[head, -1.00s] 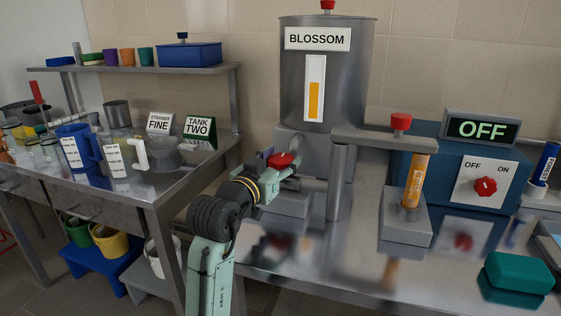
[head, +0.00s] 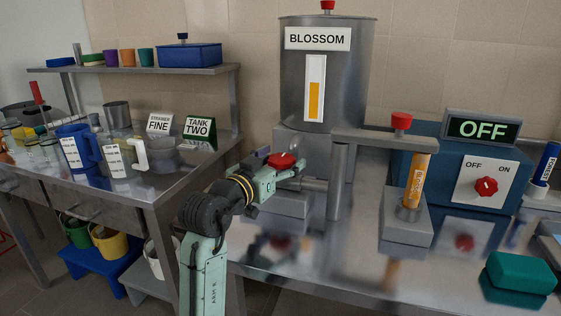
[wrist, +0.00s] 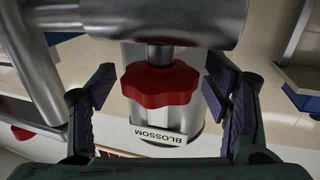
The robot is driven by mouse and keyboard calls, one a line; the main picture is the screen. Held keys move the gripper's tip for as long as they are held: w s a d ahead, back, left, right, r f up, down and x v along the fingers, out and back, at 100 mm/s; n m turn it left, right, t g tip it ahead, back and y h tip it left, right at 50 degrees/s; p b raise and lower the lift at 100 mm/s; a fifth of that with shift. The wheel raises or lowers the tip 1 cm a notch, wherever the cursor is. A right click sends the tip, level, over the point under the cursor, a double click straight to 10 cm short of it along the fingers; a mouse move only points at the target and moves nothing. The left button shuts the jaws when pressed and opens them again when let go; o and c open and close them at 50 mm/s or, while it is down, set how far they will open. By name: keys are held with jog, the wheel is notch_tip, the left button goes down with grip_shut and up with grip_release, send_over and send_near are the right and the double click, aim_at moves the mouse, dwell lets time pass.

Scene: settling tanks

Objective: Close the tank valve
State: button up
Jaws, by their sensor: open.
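The tank (head: 322,100) labelled BLOSSOM stands on the steel bench with an orange level strip on its front. Its valve has a red lobed knob (head: 280,160) at the tank's lower left, on a horizontal pipe. In the wrist view the red knob (wrist: 160,84) sits between the two fingers, with a gap on each side. My gripper (wrist: 162,110) is open, with purple pads facing the knob from left and right. In the head view my gripper (head: 282,172) is right at the knob and partly overlaps it. The valve's exact turn angle cannot be told.
A steel post and arm (head: 340,185) stand close right of the valve. Beyond are a red-capped orange tube (head: 416,180), a control box reading OFF (head: 482,128) and a teal block (head: 520,272). A side table (head: 140,187) with jugs is at left.

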jog(key=v, duration=1.2)
